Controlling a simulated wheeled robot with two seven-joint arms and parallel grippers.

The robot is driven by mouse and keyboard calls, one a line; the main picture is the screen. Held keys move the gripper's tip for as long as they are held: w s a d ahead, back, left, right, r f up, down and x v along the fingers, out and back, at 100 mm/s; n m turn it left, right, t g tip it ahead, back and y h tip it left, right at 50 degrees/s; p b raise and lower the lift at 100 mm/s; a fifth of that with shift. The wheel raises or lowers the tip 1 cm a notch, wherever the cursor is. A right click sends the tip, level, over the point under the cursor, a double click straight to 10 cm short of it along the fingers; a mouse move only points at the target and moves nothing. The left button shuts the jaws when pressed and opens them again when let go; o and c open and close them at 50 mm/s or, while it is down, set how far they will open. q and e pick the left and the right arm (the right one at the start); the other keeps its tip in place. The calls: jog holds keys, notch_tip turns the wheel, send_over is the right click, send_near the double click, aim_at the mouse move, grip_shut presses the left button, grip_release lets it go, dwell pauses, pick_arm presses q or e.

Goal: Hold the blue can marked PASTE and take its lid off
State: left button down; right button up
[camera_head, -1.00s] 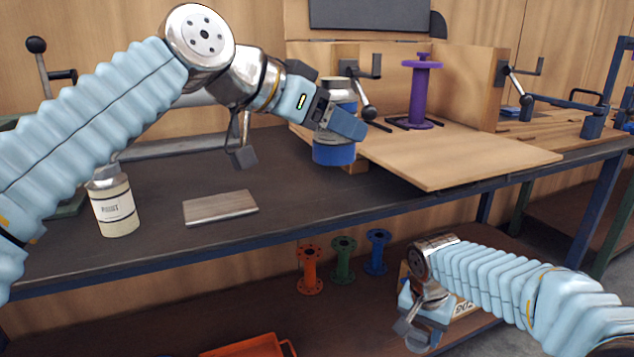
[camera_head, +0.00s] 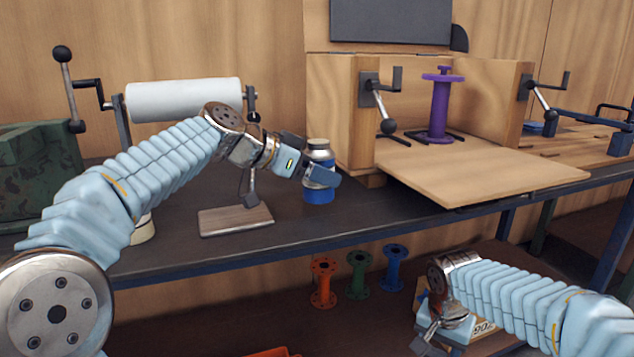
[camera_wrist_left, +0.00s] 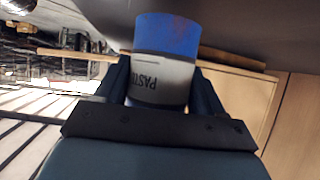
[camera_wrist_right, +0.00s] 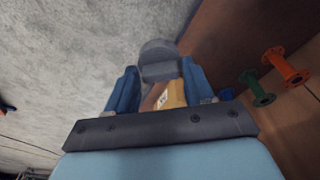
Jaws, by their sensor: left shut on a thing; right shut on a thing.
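The blue can marked PASTE (camera_head: 319,194) is upright at the back of the bench, left of the wooden board. It has a grey band and a silvery top. My left gripper (camera_head: 318,174) is shut around its middle. The left wrist view shows the can (camera_wrist_left: 165,72) between the fingers, its lettering upside down. I cannot tell whether its base touches the bench. My right gripper (camera_head: 428,345) is low, in front of the bench. It is shut on a grey, round, cap-like thing (camera_wrist_right: 158,50), which may be the lid; the head view shows it poorly.
A flat slab (camera_head: 236,220) lies left of the can. A purple spool (camera_head: 440,105) stands on the wooden board (camera_head: 480,170). Orange (camera_head: 323,284), green (camera_head: 358,275) and blue (camera_head: 396,267) flanged pipes stand below the bench. A cream can (camera_head: 145,231) is mostly behind my left arm.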

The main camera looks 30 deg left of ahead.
pick_arm(q)
jog(key=shift+s+d+f, duration=0.1)
jog(key=shift+d+f, duration=0.05)
jog(key=shift+f, duration=0.7)
jog(key=shift+f, duration=0.2)
jog(key=shift+c, duration=0.6)
grip_release()
